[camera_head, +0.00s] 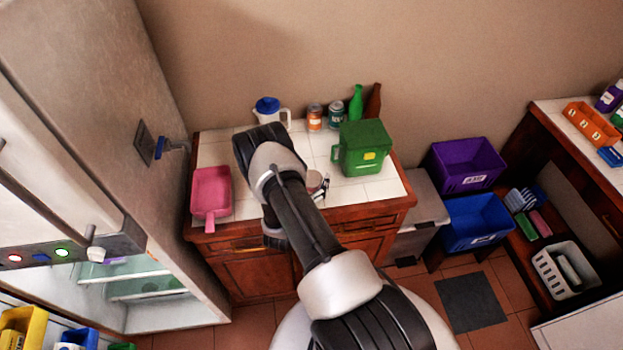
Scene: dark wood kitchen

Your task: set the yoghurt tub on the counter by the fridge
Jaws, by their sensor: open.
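A small pale tub with a pinkish top (314,180), which looks like the yoghurt tub, is on the white-tiled counter (370,190), partly hidden behind my arm. My gripper (322,189) is open, with its dark fingers just beside the tub at its lower right. I cannot tell whether they touch it. The fridge (140,170) stands at the left of the counter, and its lower compartment shows open shelves.
A pink dustpan-like tray (211,190) lies at the counter's left. A white jug with blue lid (270,110), cans (315,117), bottles (356,103) and a green lidded container (362,147) stand at the back and right. The counter's front right is clear.

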